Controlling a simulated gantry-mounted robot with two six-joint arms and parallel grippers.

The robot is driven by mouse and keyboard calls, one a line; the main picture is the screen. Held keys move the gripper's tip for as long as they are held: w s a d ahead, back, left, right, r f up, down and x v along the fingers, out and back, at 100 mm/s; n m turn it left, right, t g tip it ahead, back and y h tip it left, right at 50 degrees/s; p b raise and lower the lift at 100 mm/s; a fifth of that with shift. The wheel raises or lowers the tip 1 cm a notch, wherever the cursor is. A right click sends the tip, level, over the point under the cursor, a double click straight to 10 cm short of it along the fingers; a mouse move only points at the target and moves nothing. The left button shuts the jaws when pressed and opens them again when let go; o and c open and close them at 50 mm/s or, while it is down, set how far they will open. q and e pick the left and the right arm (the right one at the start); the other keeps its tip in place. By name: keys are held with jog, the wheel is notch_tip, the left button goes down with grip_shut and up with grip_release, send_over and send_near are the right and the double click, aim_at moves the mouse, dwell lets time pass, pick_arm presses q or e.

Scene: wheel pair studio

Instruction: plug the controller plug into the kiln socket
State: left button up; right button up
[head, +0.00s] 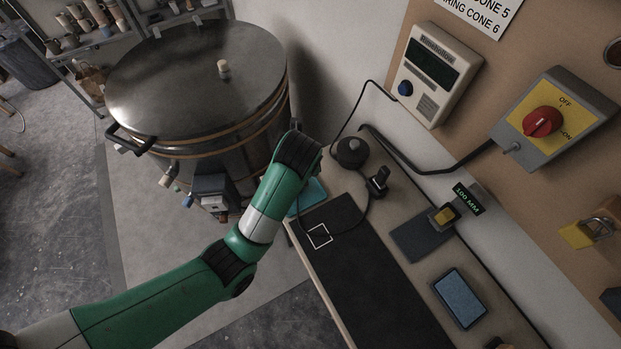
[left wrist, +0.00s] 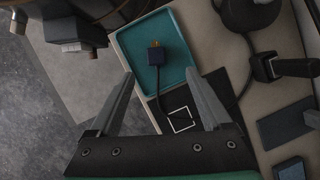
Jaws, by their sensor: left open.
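The controller plug (left wrist: 154,56), a dark blue block with brass-coloured prongs, lies in a teal tray (left wrist: 172,26) in the left wrist view. Its dark cable runs down past a white square outline. My left gripper (left wrist: 159,74) is open and empty, its fingertips on either side of the plug's line and short of it in the picture. In the head view my own arm hides the plug and the gripper's fingers. The kiln (head: 195,75) stands at the upper left with a grey box (head: 212,187) on its front; I cannot make out the socket opening. My right gripper is not in view.
The controller box (head: 435,72) hangs on the wall beside a switch with a red knob (head: 541,122). The bench holds a black mat (head: 370,275), a round black weight (head: 351,152), an upright black clip (head: 378,182) by the cable, and a blue-screened device (head: 460,298).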

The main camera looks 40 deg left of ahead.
pick_arm(q)
jog(key=b+x, duration=0.4)
jog(key=s+b+x, duration=0.1)
jog(key=b+x, duration=0.1)
jog(key=shift+w+a+f, duration=0.1)
jog(key=shift+a+f, duration=0.25)
jog(key=shift+f, duration=0.1)
jog(key=shift+w+a+f, duration=0.25)
jog(key=shift+f, duration=0.2)
jog(key=x, duration=0.5)
jog(key=shift+s+d+f, duration=0.1)
jog(key=shift+d+f, duration=0.05)
grip_shut()
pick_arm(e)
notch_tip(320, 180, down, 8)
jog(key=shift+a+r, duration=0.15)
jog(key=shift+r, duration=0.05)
